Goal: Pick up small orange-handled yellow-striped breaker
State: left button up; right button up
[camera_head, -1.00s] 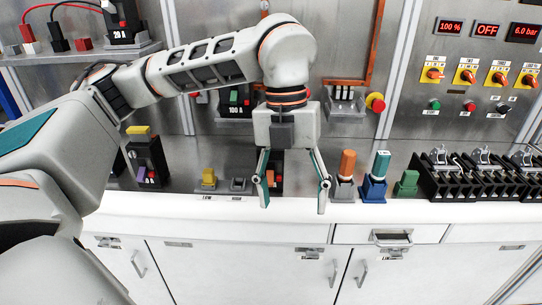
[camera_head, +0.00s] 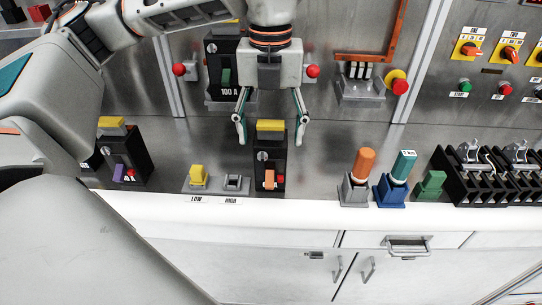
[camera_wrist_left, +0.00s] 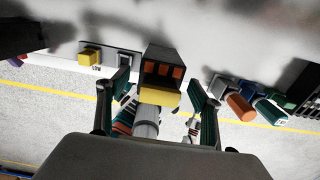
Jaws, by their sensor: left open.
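The small breaker (camera_head: 270,168) is a black block with an orange handle, a red button and a yellow top. It stands upright on the steel counter in the head view. It also shows in the left wrist view (camera_wrist_left: 162,72), its yellow part (camera_wrist_left: 158,97) towards the camera. My left gripper (camera_head: 271,143) is open and points down over the breaker. Its fingertips are apart, to the left and right of the yellow top. In the left wrist view the open fingers (camera_wrist_left: 160,76) flank the breaker with nothing gripped. My right gripper is not in view.
A similar black breaker with a purple handle (camera_head: 125,158) stands to the left. LOW and HIGH blocks (camera_head: 216,183) lie between them. Orange, blue and green plugs (camera_head: 395,180) stand to the right. A 100 A breaker (camera_head: 226,70) is on the panel behind.

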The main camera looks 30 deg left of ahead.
aim_at(271, 153)
pick_arm(q)
notch_tip(271, 153, down, 5)
jog(key=shift+s+d+f, duration=0.1)
jog(key=shift+s+f, duration=0.05)
jog(key=shift+f, duration=0.05)
jog(key=c, duration=1.7)
